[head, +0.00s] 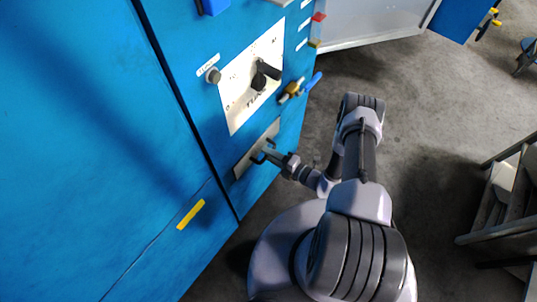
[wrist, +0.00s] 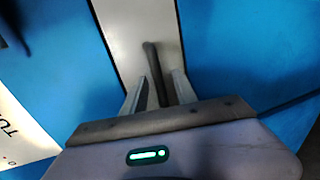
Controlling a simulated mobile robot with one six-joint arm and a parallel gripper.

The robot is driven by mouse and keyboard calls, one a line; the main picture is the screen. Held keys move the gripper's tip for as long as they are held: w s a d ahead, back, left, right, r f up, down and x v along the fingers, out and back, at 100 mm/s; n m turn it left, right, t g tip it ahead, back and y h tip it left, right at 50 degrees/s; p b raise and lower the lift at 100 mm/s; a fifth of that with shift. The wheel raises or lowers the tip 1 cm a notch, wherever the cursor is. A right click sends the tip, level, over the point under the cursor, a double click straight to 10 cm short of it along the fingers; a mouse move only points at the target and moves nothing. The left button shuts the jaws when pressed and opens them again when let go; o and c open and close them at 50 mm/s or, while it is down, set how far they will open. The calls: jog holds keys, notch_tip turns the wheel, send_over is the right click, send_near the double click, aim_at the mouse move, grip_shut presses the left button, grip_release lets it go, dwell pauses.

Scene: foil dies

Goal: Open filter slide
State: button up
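The filter slide appears to be the narrow pale metal plate (head: 243,165) set low in the blue cabinet front; it also shows in the wrist view (wrist: 120,30). A dark bar handle (wrist: 153,65) stands on the plate. My gripper (head: 268,155) is at this handle, low on the cabinet. In the wrist view my gripper's two grey fingers (wrist: 159,92) stand on either side of the handle's near end. The fingers are apart, with a gap showing at the right finger, so the gripper looks open around the handle. The fingertips' contact is not clear.
Above the slide is a pale panel (head: 241,91) with a black rotary knob (head: 259,81). A yellow strip (head: 190,214) marks the lower left. Grey steps (head: 500,205) stand at right; floor between is clear.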

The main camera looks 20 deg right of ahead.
jog(key=shift+w+a, duration=0.2)
jog(key=shift+w, duration=0.1)
grip_shut()
dwell(1.3)
